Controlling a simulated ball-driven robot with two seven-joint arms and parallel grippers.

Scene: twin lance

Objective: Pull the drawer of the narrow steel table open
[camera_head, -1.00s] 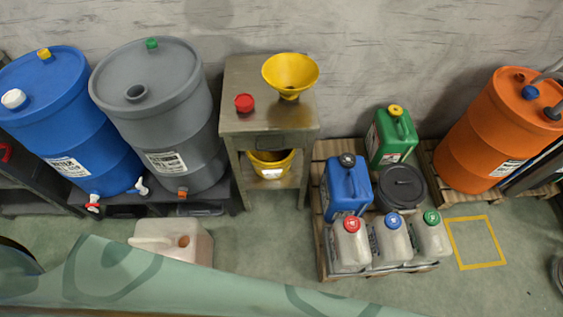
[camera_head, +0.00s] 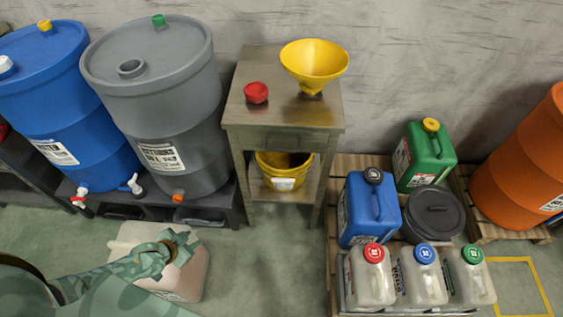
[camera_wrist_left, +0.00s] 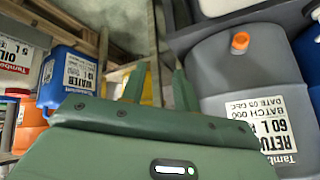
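The narrow steel table (camera_head: 258,107) stands against the wall, right of the grey barrel. Its drawer front (camera_head: 283,140) lies under the top and looks closed. A yellow funnel (camera_head: 314,62) and a red cap (camera_head: 256,92) are on the top. A yellow bucket (camera_head: 283,172) sits on the shelf below. My left gripper (camera_head: 182,243) is in front of and below the table, left of it, over a whitish canister. In the left wrist view its two fingers (camera_wrist_left: 158,90) stand apart with nothing held between them. My right gripper is not in view.
The grey barrel (camera_head: 160,110) and blue barrel (camera_head: 60,110) stand on a dark rack at left. The whitish canister (camera_head: 190,275) is on the floor. A pallet at right holds several canisters, including a blue one (camera_head: 368,210). Floor before the table is clear.

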